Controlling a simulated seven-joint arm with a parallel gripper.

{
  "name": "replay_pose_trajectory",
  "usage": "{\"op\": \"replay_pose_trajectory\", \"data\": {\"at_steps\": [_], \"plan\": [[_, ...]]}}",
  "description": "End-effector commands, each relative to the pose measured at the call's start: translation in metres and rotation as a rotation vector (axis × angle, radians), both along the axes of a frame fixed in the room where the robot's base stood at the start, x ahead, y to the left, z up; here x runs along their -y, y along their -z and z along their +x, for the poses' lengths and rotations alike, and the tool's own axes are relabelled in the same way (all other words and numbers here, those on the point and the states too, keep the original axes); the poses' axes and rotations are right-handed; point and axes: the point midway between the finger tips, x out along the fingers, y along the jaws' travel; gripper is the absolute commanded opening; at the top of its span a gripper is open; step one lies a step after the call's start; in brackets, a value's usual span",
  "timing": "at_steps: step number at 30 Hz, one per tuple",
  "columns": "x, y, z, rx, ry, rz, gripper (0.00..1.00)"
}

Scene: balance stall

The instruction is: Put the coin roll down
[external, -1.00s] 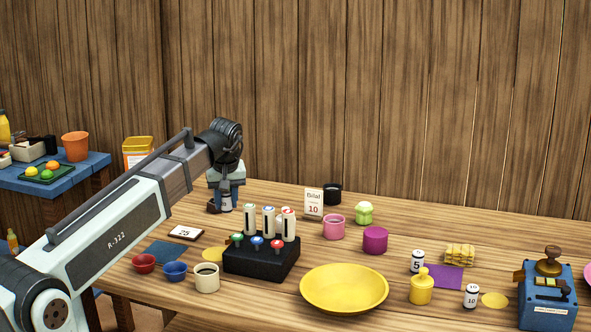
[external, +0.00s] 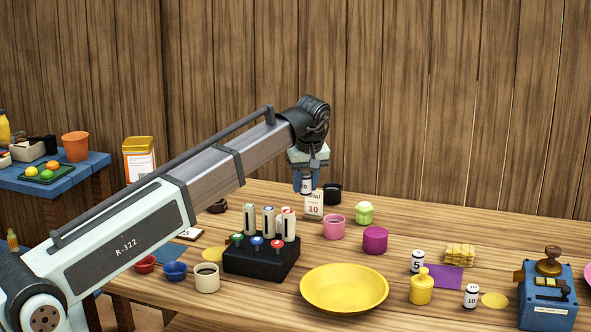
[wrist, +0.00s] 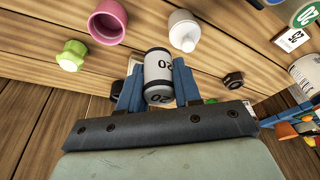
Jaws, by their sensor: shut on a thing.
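The coin roll (external: 306,186) is a small white cylinder with dark bands and an upside-down number, held between the blue fingers of my gripper (external: 305,182). It also shows in the wrist view (wrist: 158,70), where my gripper (wrist: 157,82) is shut on its sides. Similar rolls marked 5 (external: 417,262) and 10 (external: 471,296) stand on the table at the right.
A black cup (external: 332,193), pink cup (external: 334,227), green item (external: 364,212) and purple pot (external: 375,240) stand near the card. A black stand (external: 260,264) with white cylinders is at front left. A yellow plate (external: 344,290) lies in front. Bare wood lies between them.

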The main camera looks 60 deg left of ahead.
Motion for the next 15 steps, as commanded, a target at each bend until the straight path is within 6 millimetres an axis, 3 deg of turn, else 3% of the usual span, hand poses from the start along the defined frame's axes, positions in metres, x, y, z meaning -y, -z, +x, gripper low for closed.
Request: {"op": "replay_pose_trajectory", "data": {"at_steps": [1,6,10,15], "plan": [[0.013,-0.005,0.024,0.0,0.003,0.001,0.0],[0.059,-0.014,0.074,0.0,-0.009,0.003,0.0],[0.091,-0.02,0.104,0.001,-0.017,0.005,0.0],[0.118,-0.025,0.125,0.001,-0.026,0.008,0.0]]}}
